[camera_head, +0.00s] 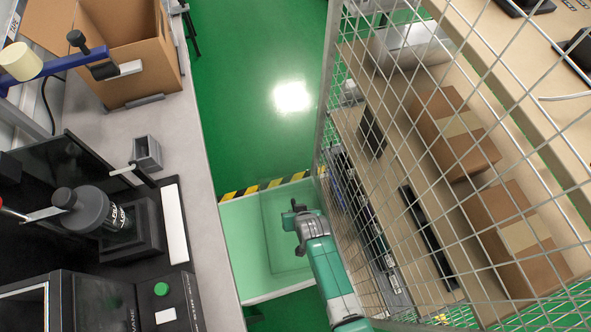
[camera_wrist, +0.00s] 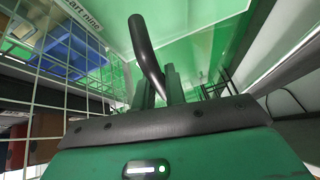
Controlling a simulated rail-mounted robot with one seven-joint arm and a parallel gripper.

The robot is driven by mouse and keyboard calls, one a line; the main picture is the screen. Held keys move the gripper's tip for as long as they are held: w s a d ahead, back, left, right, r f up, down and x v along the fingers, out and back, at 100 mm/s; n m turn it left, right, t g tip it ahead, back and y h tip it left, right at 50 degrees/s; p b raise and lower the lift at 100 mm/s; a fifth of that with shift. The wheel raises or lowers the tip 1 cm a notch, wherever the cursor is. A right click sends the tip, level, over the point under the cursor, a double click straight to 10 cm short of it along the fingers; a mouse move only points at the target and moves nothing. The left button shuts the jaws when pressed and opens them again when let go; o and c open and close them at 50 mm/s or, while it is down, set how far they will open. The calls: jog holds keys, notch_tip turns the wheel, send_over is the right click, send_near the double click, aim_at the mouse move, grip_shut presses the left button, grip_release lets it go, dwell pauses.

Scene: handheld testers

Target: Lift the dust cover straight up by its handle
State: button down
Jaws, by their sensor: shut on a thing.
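The dust cover (camera_head: 285,258) is a clear, see-through box over a pale green surface in the middle of the head view. Its clear panel (camera_wrist: 200,25) fills the top of the wrist view. The handle is a dark curved bar (camera_wrist: 145,48) that runs down between my fingers. My gripper (camera_head: 301,210) is at the upper part of the cover. In the wrist view my gripper (camera_wrist: 158,88) is shut on the handle. The handle's lower end is hidden by my gripper. I cannot tell whether the cover touches the surface below.
A wire mesh fence (camera_head: 345,185) stands close to the right of my arm, with shelves and boxes behind it. A grey bench (camera_head: 205,215) with testers runs along the left. Green floor (camera_head: 265,50) lies open beyond the striped tape (camera_head: 262,187).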

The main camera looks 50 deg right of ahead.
notch_tip(320, 180, up, 17)
jog(key=p, duration=1.5)
jog(key=shift+r+p, duration=0.2)
jog(key=shift+p, duration=0.1)
